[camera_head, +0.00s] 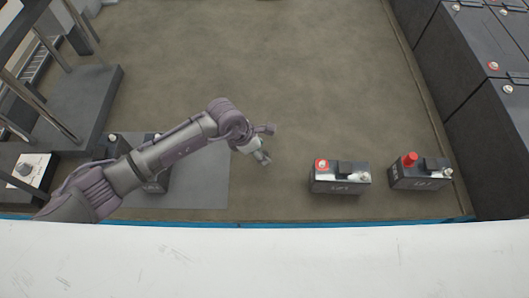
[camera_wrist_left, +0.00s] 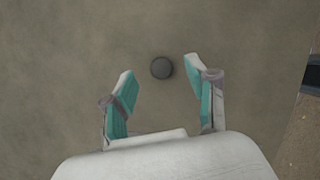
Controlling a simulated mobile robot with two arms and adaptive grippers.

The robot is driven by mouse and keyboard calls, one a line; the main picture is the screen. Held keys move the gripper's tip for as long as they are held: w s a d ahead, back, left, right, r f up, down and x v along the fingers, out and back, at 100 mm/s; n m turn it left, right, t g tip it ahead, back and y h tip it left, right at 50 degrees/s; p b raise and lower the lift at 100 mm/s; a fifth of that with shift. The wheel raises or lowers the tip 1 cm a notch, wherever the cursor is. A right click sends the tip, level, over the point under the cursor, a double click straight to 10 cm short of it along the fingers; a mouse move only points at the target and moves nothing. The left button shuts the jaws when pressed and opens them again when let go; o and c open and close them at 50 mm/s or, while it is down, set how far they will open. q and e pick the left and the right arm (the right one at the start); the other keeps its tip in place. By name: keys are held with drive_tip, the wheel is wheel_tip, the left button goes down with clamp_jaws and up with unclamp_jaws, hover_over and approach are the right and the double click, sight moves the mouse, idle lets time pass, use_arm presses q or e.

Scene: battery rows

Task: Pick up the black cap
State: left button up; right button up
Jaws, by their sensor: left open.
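The black cap (camera_wrist_left: 161,68) is a small round dark disc lying on the brown floor in the left wrist view. It appears between and slightly beyond the fingertips of my left gripper (camera_head: 267,145), with bare floor around it. The two teal-padded fingers are spread apart and hold nothing. In the head view the gripper is over the floor, left of the two batteries, and I cannot make out the cap there. My right gripper is in neither view.
A battery with a red ring (camera_head: 341,187) and one with a red cap (camera_head: 420,182) stand at right. Another battery (camera_head: 155,185) is partly hidden by my left arm on a grey mat (camera_head: 205,190). A dark rack (camera_head: 95,100) is at left, large black batteries (camera_head: 490,130) at far right.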

use_arm(q)
drive_tip(key=shift+x, duration=1.5)
drive_tip(key=shift+s+r, duration=0.1)
drive_tip(key=c, duration=0.9)
drive_tip(key=shift+r, duration=0.1)
